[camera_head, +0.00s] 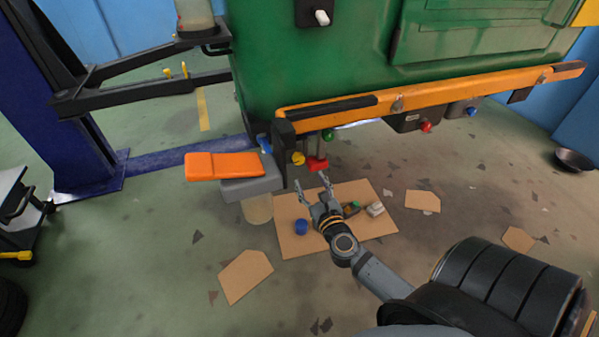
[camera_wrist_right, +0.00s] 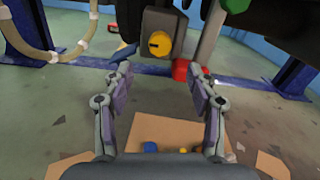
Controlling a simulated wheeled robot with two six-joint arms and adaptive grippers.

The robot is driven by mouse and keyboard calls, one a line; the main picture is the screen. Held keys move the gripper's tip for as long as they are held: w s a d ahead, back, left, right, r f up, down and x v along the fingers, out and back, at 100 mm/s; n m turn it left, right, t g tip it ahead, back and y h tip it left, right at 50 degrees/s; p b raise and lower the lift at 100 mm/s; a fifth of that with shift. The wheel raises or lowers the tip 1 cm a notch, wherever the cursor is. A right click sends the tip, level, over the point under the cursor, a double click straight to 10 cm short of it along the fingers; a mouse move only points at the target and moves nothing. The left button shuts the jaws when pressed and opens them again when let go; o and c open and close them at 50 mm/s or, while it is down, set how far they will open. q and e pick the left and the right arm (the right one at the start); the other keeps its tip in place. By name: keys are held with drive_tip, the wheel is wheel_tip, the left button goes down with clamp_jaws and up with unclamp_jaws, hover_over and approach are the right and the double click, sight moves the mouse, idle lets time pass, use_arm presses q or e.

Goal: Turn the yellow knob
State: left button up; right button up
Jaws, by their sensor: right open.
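The yellow knob (camera_head: 298,158) sits under the rear edge of the green rickshaw body, beside a red part. In the right wrist view the yellow knob (camera_wrist_right: 160,44) is round with a dark slot, mounted on a grey box (camera_wrist_right: 162,20). My right gripper (camera_head: 313,183) is open and empty, a little below and in front of the knob. In the wrist view its two fingers (camera_wrist_right: 162,80) stand apart, with the knob beyond them and above the gap between the tips. My left gripper is not in view.
The green rickshaw body (camera_head: 320,60) with its orange bumper (camera_head: 430,93) is raised above. A red part (camera_head: 317,163) and a green knob (camera_head: 328,135) are close to the yellow one. An orange pad on a grey block (camera_head: 225,166) is at left. Cardboard (camera_head: 290,235) with small items lies below.

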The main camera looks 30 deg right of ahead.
sight(300, 161)
drive_tip(key=x, duration=1)
drive_tip(key=shift+w, duration=0.25)
